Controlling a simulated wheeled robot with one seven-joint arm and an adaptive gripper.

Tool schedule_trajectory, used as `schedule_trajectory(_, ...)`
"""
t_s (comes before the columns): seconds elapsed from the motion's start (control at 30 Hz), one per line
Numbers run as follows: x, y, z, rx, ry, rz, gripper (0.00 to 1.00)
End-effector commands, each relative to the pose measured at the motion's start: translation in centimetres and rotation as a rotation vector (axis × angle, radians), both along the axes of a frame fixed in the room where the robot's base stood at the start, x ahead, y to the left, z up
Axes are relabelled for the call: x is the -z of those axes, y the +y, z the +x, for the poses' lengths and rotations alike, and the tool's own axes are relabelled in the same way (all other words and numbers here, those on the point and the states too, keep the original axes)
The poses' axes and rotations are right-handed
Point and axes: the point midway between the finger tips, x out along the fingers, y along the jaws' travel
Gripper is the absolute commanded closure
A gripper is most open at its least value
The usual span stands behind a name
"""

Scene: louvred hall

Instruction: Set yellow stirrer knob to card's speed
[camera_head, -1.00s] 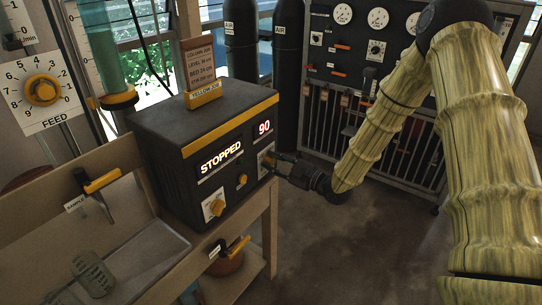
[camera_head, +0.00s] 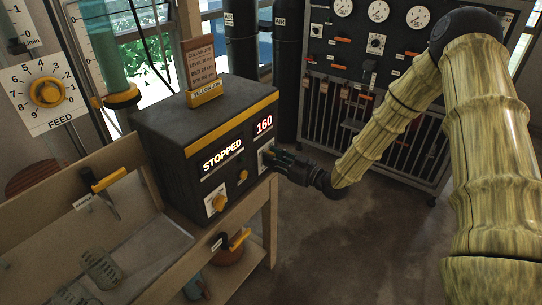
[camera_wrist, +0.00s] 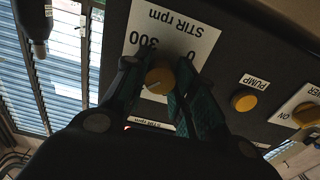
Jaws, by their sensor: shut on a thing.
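The dark stirrer box (camera_head: 165,145) with a yellow band stands on the bench in the head view. Its display (camera_head: 264,125) reads 160, and a second display (camera_head: 222,155) reads STOPPED. The yellow stirrer knob (camera_wrist: 160,78) sits on a white STIR rpm plate (camera_wrist: 172,35) in the wrist view. My gripper (camera_head: 272,156) is at the right end of the front panel, and its fingers are shut on the knob; the fingers show in the wrist view (camera_wrist: 158,90). The brown card (camera_head: 201,64) stands on top of the box in a yellow holder; its small print is too small to read surely.
A yellow PUMP button (camera_wrist: 243,101) and another yellow knob (camera_wrist: 306,115) on a white plate are beside the stirrer knob. A FEED dial (camera_head: 47,93) is at the left. A gauge panel (camera_head: 385,60) stands behind my arm. Floor right of the bench is clear.

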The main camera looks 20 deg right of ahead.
Motion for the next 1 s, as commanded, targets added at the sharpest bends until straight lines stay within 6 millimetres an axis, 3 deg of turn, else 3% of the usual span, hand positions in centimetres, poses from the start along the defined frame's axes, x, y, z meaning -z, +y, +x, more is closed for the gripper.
schedule_trajectory(0.07, 0.0, -0.2, 0.1, 0.004, 0.006, 0.008, 1.0)
schedule_trajectory(0.1, 0.0, -0.2, 0.1, 0.004, 0.005, 0.007, 0.72)
schedule_trajectory(0.23, 0.0, -0.1, 0.1, 0.002, 0.005, 0.006, 0.48)
schedule_trajectory(0.67, -0.1, -0.3, -0.3, 0.001, 0.005, 0.006, 0.48)
schedule_trajectory(1.0, -0.1, -2.1, -2.6, 0.001, 0.006, 0.006, 0.48)
